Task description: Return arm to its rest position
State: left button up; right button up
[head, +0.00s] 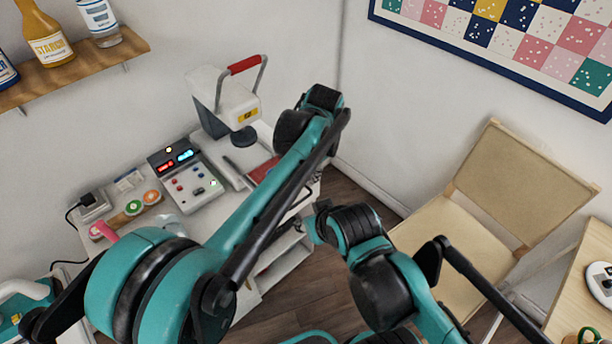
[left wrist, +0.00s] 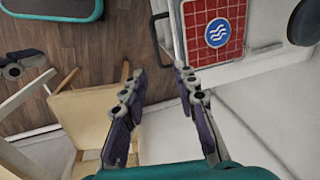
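My left arm crosses the head view from the lower left, and its wrist end (head: 322,100) is raised beside the worktop, in front of the wall. My left gripper (left wrist: 160,76) is open in the left wrist view, with nothing between its fingers. Its fingers point toward the gap between the chair and the cabinet. My right arm (head: 362,235) is bent low at the centre right of the head view. What looks like part of my right gripper (left wrist: 24,66) shows at the left edge of the left wrist view; its opening is unclear.
A white press (head: 205,90) with a red handle and a control box (head: 190,182) stand on the white cabinet. A red gridded pad (left wrist: 230,62) lies near my left gripper. A wooden chair (head: 520,180) stands at the right, and a shelf (head: 95,62) holds bottles. Some floor is bare.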

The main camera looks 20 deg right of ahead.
dwell(0.3)
pick_arm(q)
jog(key=s+a+r+n+t+h, duration=0.1)
jog(key=a+r+n, duration=0.2)
jog(key=a, duration=0.8)
jog(key=s+a+r+n+t, duration=0.1)
jog(key=a+r+n, duration=0.2)
jog(key=a, duration=0.9)
jog(key=s+a+f+n+t, duration=0.1)
jog(key=s+a+f+n, duration=0.2)
jog(key=s+a, duration=0.3)
jog(key=s+a+f+n+t, duration=0.2)
jog(key=s+a, duration=0.4)
jog(key=a, duration=0.5)
jog(key=f+n, duration=0.1)
jog(key=n, duration=0.1)
jog(key=shift+a+n, duration=0.15)
jog(key=shift+n, duration=0.25)
